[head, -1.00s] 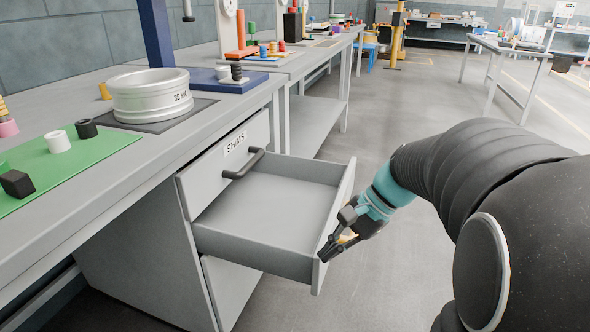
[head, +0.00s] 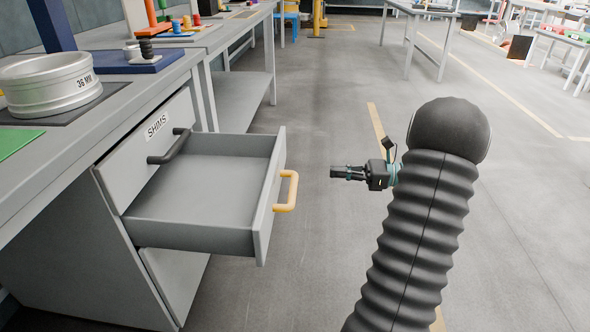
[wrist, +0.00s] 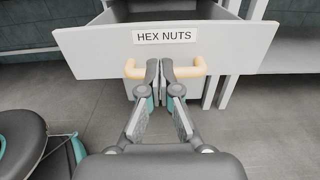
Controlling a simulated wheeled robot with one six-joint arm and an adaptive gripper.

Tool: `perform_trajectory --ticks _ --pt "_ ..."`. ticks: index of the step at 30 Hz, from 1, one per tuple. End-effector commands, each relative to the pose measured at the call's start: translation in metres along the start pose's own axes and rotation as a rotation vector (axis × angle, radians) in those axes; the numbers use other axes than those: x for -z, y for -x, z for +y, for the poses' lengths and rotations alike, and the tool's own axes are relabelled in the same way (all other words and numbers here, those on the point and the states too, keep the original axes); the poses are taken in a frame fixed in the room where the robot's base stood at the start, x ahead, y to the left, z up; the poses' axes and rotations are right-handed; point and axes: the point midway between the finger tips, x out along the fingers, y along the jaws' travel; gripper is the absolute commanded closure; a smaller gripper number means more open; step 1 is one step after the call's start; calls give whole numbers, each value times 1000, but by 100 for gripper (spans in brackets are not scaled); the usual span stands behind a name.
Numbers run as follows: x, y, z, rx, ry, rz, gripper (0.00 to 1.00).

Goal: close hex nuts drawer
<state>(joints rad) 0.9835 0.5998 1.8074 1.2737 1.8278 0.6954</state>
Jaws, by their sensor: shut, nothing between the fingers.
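The hex nuts drawer (head: 200,237) is pulled out from the cabinet and looks empty inside. Its yellow handle (head: 287,191) sits on the front panel. In the wrist view the front panel (wrist: 100,50) carries a "HEX NUTS" label (wrist: 164,37), and the yellow handle (wrist: 193,70) shows on both sides of my fingers. My gripper (head: 335,172) is to the right of the handle with a gap of air between them. In the wrist view my gripper (wrist: 166,65) is shut, its fingertips overlapping the middle of the handle in the picture.
A closed "SHIMS" drawer (head: 135,165) with a black handle (head: 169,147) is above the open drawer. The bench top holds a metal wheel (head: 50,85) and a green mat (head: 15,140). Open floor (head: 310,270) lies right of the drawer.

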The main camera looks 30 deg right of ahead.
Motion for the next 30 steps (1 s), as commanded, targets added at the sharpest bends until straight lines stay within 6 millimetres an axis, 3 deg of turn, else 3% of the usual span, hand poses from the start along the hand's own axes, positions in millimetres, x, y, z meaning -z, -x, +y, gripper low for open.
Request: perform_trajectory --ticks 5,21,30 --pt "0 -16 0 -1 -2 -3 100" --pt "0 -112 0 -2 0 -1 100" --pt "0 -137 0 1 0 -1 100"
